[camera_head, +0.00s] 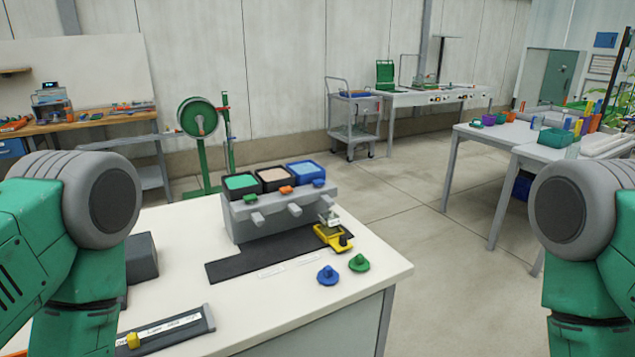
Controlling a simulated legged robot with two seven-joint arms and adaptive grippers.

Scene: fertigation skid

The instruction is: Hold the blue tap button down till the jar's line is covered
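A grey dispenser block (240,228) stands on the white table, with green, tan and blue filled tanks on top. The blue tap button (319,183) is on its right front, under the blue tank (307,172). A small clear jar (333,217) is at the block's right front, by a yellow holder (327,236) on the dark mat. The jar's line and fill level are too small to tell. My arms show at the left and right edges; both grippers are out of view.
Orange (286,190) and green (250,198) buttons sit left of the blue one. A blue knobbed piece (328,275) and a green one (359,263) lie in front. A slider gauge (170,333) and a dark grey block (141,258) are at left. The front middle is clear.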

